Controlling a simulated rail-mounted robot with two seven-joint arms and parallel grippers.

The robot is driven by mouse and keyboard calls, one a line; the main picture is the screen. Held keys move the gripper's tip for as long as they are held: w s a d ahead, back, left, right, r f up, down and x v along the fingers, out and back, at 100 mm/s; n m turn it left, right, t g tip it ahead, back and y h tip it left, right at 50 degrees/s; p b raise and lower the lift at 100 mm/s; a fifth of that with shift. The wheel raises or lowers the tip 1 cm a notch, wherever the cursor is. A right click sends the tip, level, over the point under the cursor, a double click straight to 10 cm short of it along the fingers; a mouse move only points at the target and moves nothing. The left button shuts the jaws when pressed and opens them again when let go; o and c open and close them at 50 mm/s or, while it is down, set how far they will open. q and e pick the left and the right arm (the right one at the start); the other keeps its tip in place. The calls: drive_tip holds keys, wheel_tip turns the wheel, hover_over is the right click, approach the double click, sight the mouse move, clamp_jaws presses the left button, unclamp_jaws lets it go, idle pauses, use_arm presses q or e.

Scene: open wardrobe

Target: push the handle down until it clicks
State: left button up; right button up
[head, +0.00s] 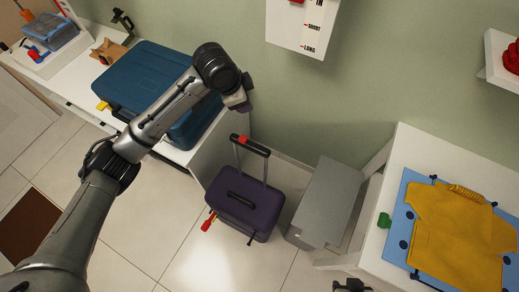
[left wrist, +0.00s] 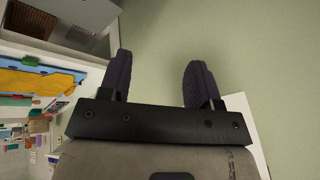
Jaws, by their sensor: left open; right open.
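A dark purple suitcase (head: 243,203) stands on the tiled floor in the middle of the head view. Its pull handle (head: 251,146) is raised on two thin rods, with a black grip and a red part at its left end. My left arm reaches in above the blue case, its end a little above and left of the handle, apart from it. In the left wrist view my left gripper (left wrist: 157,70) is open, with nothing between its dark fingers; no handle shows there. My right gripper (head: 352,286) is open at the bottom edge of the head view, partly cut off, far from the handle.
A large blue case (head: 150,75) lies on the white bench at left. A grey box (head: 325,200) stands just right of the suitcase. A white table (head: 385,240) at right bears a blue board with a yellow garment (head: 455,235). A white sign (head: 302,25) hangs on the wall.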

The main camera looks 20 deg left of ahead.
sight(260, 148)
use_arm(q)
drive_tip(key=s+d+f+m+g, duration=0.1)
drive_tip(key=f+m, duration=0.1)
drive_tip(key=f, duration=0.3)
drive_tip(key=s+d+f+m+g+h+b, duration=0.1)
drive_tip(key=s+d+f+m+g, duration=0.1)
drive_tip(key=f, duration=0.3)
drive_tip(key=s+d+f+m+g+h, duration=0.1)
drive_tip(key=d+f+m+g, duration=0.1)
drive_tip(key=f+m, duration=0.2)
drive_tip(key=shift+s+d+f+b, duration=0.25)
drive_tip(key=shift+s+f+b, duration=0.15)
drive_tip(key=shift+f, duration=0.2)
drive_tip(key=shift+x, duration=1)
drive_tip(key=shift+c, duration=0.3)
drive_tip(key=c, duration=0.8)
clamp_jaws()
